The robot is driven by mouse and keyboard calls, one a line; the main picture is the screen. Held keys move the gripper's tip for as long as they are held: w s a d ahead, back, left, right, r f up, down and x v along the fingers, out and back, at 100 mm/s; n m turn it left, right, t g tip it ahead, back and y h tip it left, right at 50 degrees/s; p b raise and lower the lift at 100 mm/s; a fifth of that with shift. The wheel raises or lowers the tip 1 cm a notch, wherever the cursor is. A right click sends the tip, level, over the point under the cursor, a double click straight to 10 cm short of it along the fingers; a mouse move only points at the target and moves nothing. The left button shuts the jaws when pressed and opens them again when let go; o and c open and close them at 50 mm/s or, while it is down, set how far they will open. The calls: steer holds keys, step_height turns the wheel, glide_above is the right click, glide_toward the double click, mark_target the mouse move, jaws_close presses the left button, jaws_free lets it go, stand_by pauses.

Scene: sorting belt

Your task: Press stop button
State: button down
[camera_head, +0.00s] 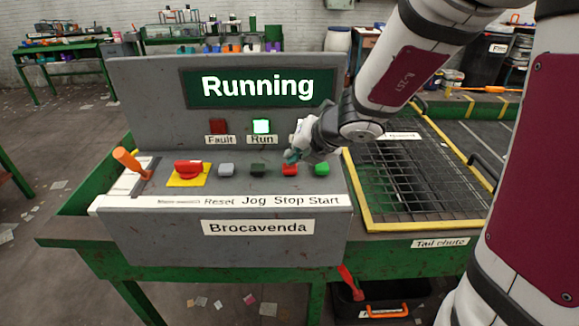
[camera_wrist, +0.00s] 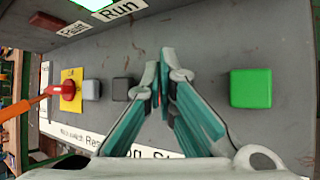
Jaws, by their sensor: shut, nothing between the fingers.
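The red stop button (camera_head: 290,170) sits on the grey control panel (camera_head: 155,232), above the word Stop. My gripper (camera_head: 291,156) is shut and empty, its tips over or just behind the stop button; I cannot tell whether they touch it. In the wrist view the teal fingers of my gripper (camera_wrist: 163,85) point at the panel between the black jog button (camera_wrist: 122,88) and the green start button (camera_wrist: 250,88). The fingers hide almost all of the stop button there. The display (camera_head: 258,87) reads Running, and the Run lamp (camera_head: 261,126) is lit.
The green start button (camera_head: 322,169) is close to the right. The black jog button (camera_head: 258,170) and grey reset button (camera_head: 226,170) are to the left, with a red knob (camera_head: 188,168) on a yellow plate and an orange lever (camera_head: 131,163). A yellow-framed mesh guard (camera_head: 365,190) lies right.

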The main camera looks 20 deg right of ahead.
steer(key=shift+f+b, duration=0.35)
steer(key=shift+f, duration=0.1)
stand_by(0.5)
steer(key=shift+r, duration=0.15)
steer(key=shift+r+p, duration=0.85)
steer(key=shift+p, duration=0.15)
step_height(320, 180, up, 3)
steer(key=p, duration=0.3)
steer(key=shift+s, duration=0.1)
steer(key=shift+r+p, duration=1)
steer(key=shift+p, duration=0.35)
steer(key=shift+a, duration=0.1)
